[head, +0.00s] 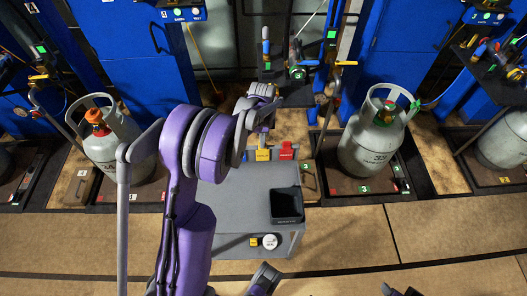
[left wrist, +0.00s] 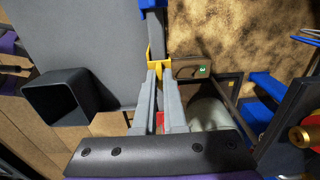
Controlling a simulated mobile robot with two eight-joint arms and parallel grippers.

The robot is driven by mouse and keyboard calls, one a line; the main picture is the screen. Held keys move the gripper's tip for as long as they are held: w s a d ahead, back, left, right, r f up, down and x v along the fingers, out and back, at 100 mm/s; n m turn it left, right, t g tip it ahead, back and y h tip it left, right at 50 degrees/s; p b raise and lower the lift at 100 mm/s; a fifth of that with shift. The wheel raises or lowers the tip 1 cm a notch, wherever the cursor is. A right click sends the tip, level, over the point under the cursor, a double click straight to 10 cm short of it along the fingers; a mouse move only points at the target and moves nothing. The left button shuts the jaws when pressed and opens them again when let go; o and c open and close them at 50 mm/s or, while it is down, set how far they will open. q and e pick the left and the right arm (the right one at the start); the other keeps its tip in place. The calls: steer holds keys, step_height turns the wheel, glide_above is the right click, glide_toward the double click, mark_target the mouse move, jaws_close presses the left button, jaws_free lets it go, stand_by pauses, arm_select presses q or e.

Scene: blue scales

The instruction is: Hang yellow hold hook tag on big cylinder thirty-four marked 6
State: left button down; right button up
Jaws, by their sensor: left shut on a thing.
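My left gripper (head: 263,146) is over the far edge of the grey trolley (head: 225,205). It is shut on a yellow tag (head: 262,155), which also shows at the fingertips in the left wrist view (left wrist: 157,53). A red tag (head: 286,151) is just right of it. A big pale cylinder with an orange top (head: 110,147) stands at left; its number is too small to read surely. Another big cylinder (head: 368,148), seemingly marked 33, stands at right. I cannot pick out a mark 6. Dark parts at the bottom edge may be my right gripper (head: 390,290); its jaws are unclear.
A black open bin (head: 287,206) is on the trolley's right side. A white round thing (head: 270,241) and a small yellow piece (head: 253,241) are at its front. Blue cabinets (head: 385,45), hoses and tools line the back. Open floor (head: 350,235) lies right of the trolley.

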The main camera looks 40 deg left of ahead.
arm_select(q)
steer(key=shift+r+p, duration=1.25)
steer(key=shift+r, duration=0.8)
steer(key=shift+f, duration=0.1)
